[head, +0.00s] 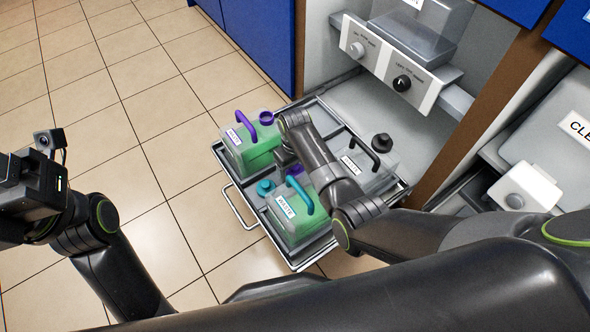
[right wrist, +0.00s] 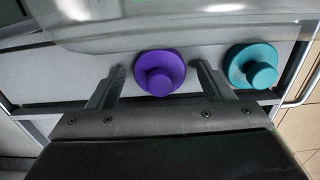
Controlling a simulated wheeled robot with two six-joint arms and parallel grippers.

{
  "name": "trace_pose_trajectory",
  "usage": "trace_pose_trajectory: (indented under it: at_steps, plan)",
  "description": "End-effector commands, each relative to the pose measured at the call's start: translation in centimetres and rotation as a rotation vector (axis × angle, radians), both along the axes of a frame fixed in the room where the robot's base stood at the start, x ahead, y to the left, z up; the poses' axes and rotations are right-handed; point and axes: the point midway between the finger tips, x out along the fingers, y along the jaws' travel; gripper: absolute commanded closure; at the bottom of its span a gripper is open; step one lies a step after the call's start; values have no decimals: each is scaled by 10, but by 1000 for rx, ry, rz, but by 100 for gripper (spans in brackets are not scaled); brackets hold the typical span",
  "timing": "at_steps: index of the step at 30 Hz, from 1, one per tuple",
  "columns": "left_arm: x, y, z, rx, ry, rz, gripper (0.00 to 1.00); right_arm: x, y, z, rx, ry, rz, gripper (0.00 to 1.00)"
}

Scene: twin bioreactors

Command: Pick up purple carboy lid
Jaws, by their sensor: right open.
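The purple carboy lid (right wrist: 158,72), a round disc with a knob, lies flat on the grey tray. In the head view a bit of purple (head: 294,171) shows beside my right gripper (head: 287,160), which hides much of that spot. In the right wrist view my right gripper (right wrist: 157,68) is open, with one finger on each side of the purple lid and gaps to both. The fingers' height over the tray is hard to tell. The green-filled carboy with the purple handle (head: 239,148) stands just behind. My left gripper (head: 20,200) is at the far left, away from the tray, its jaws unclear.
A teal lid (right wrist: 252,66) lies right of the purple one. The teal-handled waste carboy (head: 285,214) and a clear carboy with a black handle (head: 372,172) crowd the pull-out tray (head: 303,262). A control panel (head: 385,67) overhangs behind. The tiled floor at left is clear.

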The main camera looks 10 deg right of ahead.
Motion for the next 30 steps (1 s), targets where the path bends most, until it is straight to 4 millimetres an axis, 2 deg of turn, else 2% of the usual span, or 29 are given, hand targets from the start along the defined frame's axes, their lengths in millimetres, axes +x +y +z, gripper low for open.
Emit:
trace_pose_trajectory:
  at_steps: [4,5,15,30]
  plan:
    - [0,0,0,0,0,0,39,0,0,0,0,0,0,26]
    - [0,0,0,0,0,0,39,0,0,0,0,0,0,29]
    - [0,0,0,0,0,0,39,0,0,0,0,0,0,71]
    - [-2,0,0,4,4,11,39,0,0,6,0,0,0,72]
